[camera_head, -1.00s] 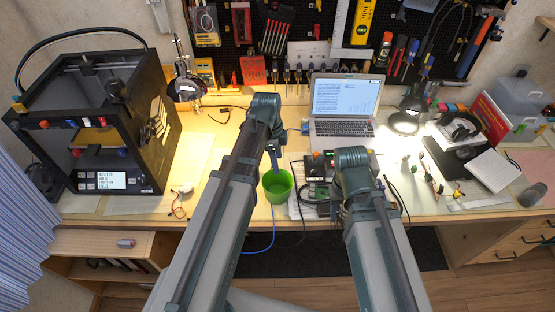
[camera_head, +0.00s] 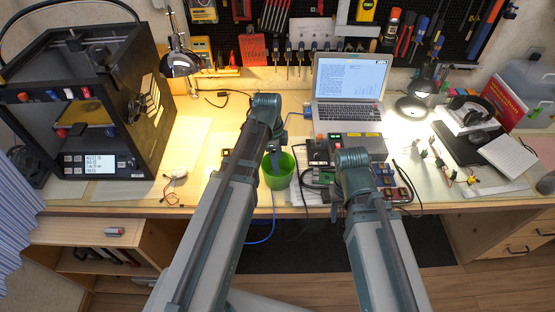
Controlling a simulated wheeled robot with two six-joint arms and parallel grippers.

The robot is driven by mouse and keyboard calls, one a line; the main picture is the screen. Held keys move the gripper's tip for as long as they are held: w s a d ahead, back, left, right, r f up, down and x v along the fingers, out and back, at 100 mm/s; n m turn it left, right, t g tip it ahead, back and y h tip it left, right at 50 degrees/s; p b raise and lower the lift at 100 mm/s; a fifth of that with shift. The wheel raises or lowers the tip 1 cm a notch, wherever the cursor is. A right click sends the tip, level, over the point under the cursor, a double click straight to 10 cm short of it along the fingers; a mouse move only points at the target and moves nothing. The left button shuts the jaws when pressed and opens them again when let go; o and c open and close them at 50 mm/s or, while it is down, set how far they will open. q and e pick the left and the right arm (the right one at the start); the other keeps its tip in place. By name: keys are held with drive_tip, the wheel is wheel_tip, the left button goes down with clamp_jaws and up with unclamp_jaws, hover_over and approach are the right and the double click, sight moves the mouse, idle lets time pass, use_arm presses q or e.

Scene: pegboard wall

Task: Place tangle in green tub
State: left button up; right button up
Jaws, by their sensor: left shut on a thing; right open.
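The green tub (camera_head: 286,174) stands near the front edge of the desk, between my two forearms. My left gripper (camera_head: 275,172) points down at the tub's opening, and its tips look to be at or inside the rim. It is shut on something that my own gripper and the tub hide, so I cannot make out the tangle. A blue cable (camera_head: 273,215) hangs over the desk edge just in front of the tub; I cannot tell whether it joins what I hold. My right gripper (camera_head: 337,212) is open near the desk's front edge, right of the tub, partly hidden by its wrist.
A laptop (camera_head: 348,95) stands behind. Circuit boards and a dark box (camera_head: 360,143) lie right of the tub. A 3D printer (camera_head: 85,110) fills the left, with a small white part and red wires (camera_head: 175,178) beside it. The desk left of my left arm is mostly clear.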

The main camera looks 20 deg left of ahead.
use_arm(q)
drive_tip(key=shift+f, duration=0.15)
drive_tip(key=o, duration=1.4)
drive_tip(key=shift+o, duration=0.2)
wheel_tip(320, 180, up, 7)
drive_tip(key=p, duration=0.7)
